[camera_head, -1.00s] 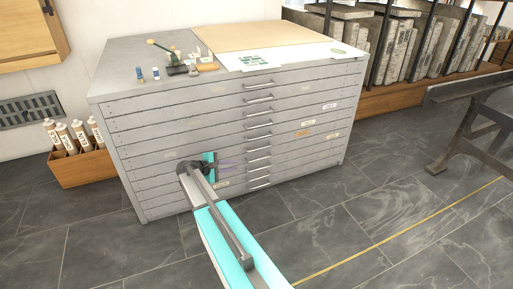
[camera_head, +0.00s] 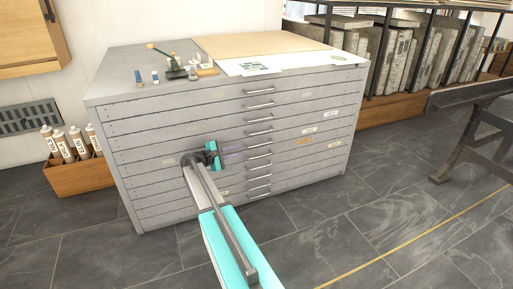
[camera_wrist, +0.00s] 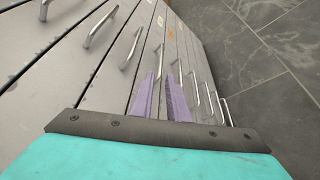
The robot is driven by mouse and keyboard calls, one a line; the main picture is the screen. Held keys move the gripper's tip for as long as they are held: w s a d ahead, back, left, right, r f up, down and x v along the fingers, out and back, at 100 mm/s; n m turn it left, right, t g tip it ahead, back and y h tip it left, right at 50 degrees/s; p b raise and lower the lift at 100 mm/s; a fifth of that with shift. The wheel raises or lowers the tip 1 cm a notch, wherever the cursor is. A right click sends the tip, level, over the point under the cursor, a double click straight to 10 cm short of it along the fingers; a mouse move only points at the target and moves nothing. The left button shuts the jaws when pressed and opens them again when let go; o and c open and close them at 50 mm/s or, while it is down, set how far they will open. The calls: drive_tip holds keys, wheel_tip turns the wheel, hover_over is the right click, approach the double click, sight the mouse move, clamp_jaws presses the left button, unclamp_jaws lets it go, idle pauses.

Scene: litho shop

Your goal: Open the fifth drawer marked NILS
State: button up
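The grey flat-file cabinet (camera_head: 160,112) has a stack of shallow drawers, all closed, with bar handles down the middle. The label lettering is too small to read, so I cannot tell which one says NILS. The fifth handle from the top (camera_head: 259,145) is just right of my gripper (camera_head: 232,150). My gripper is in front of the drawer fronts, its purple fingers pointing at the handle column. In the wrist view my gripper (camera_wrist: 160,82) is open, with a gap between its fingers. One bar handle (camera_wrist: 157,62) appears just beyond the fingertips; I see no grip on it.
A white sheet (camera_head: 285,63), a tan board (camera_head: 255,42) and small tools lie on the cabinet top. A wooden box of rolled tubes (camera_head: 80,175) stands at left. A shelf of stone slabs (camera_head: 405,60) and a dark metal stand (camera_head: 470,140) are at right. The tiled floor in front is open.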

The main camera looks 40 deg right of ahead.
drive_tip(key=b+x, duration=0.4)
drive_tip(key=x, duration=0.9)
drive_tip(key=shift+d+f, duration=0.1)
drive_tip(key=shift+d, duration=0.15)
drive_tip(key=shift+c, duration=0.2)
clamp_jaws()
drive_tip(key=shift+w, duration=0.2)
idle(0.7)
drive_tip(key=shift+a, duration=0.2)
drive_tip(key=shift+s, duration=0.1)
